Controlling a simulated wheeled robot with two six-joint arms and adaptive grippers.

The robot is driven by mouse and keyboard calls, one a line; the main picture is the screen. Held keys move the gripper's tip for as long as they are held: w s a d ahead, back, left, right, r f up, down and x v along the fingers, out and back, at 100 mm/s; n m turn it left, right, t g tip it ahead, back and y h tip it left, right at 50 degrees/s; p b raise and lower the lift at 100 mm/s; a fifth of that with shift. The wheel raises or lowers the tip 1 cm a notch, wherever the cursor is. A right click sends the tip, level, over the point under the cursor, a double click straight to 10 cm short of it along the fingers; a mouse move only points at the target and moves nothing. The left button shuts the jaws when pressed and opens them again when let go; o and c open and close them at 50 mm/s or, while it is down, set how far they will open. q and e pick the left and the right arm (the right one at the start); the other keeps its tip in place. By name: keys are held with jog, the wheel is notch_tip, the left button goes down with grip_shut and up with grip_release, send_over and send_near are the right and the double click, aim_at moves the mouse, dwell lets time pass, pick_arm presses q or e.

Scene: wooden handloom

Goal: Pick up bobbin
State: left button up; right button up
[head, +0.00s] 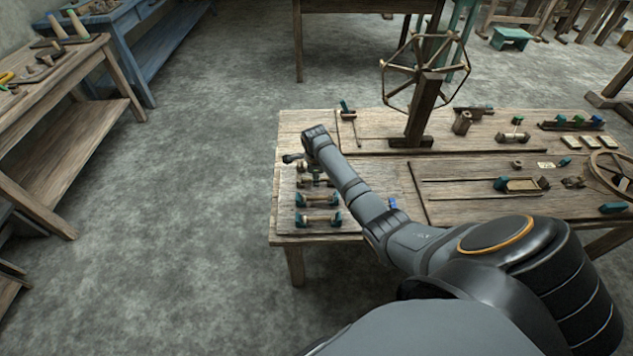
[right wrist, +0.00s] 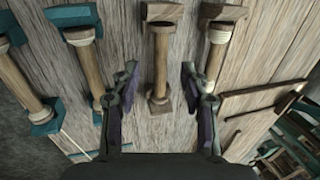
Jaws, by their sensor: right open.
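Several wooden bobbins lie in a row on the left end of the wooden table. In the head view two with teal ends, the front bobbin (head: 318,220) and the one behind it (head: 317,201), show clearly. My right arm reaches over the table, and its gripper (head: 294,158) is at the far end of the row. In the right wrist view my right gripper (right wrist: 158,82) is open, with a brown-ended bobbin (right wrist: 160,65) seen between its fingers. Another brown-ended bobbin (right wrist: 216,55) is to the right, and a teal-ended bobbin (right wrist: 86,62) to the left. My left gripper is not in view.
A skein winder (head: 428,85) stands on the table (head: 385,130) at the back. Thin rods, a shuttle (head: 522,184) and small tools lie to the right. A workbench (head: 55,90) with tools stands at the far left. The floor between is clear.

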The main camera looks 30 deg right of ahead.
jog(key=shift+x, duration=1.05)
jog(key=c, duration=0.9)
jog(key=shift+r, duration=0.1)
notch_tip(320, 180, up, 3)
jog(key=shift+f+p, duration=0.2)
jog(key=shift+p, duration=0.1)
jog(key=s+d+r+p, duration=0.1)
jog(key=s+r, duration=0.2)
jog(key=s, duration=0.1)
jog(key=s+r+p, duration=0.1)
jog(key=s+r, duration=0.3)
jog(key=s, duration=0.1)
jog(key=s+d+r+p, duration=0.1)
jog(key=s+r+p, duration=0.1)
jog(key=s+r, duration=0.1)
jog(key=shift+s+d+r, duration=0.1)
jog(key=shift+s+d, duration=0.05)
jog(key=shift+s, duration=0.3)
jog(key=shift+s+d+r, duration=0.1)
jog(key=shift+s+d, duration=0.05)
jog(key=shift+s, duration=0.3)
